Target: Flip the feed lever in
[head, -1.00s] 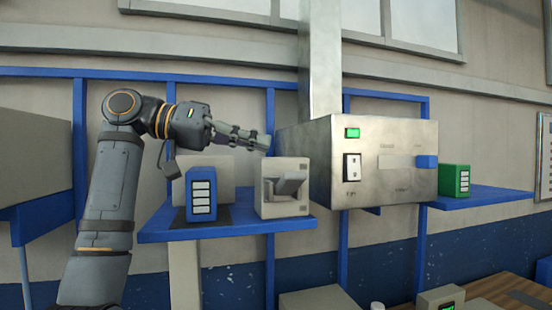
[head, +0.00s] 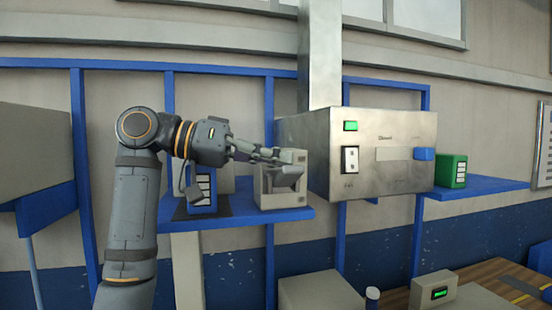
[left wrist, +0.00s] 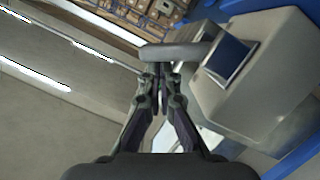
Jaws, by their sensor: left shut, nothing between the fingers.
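The feed lever (head: 287,178) is a grey paddle sticking out from the front of a small pale grey box (head: 297,198) on the blue shelf. In the left wrist view the lever (left wrist: 182,53) shows as a grey bar across the fingertips, beside the box (left wrist: 262,75) with its dark recess. My left gripper (head: 276,157) is shut and empty, its fingertips at the lever's upper side in the head view. In the wrist view the fingertips (left wrist: 160,70) are right at the bar; I cannot tell whether they touch it. My right gripper is not in view.
A steel machine (head: 385,160) with a green light and a blue knob stands close right of the lever box. A green block (head: 451,170) sits farther right.

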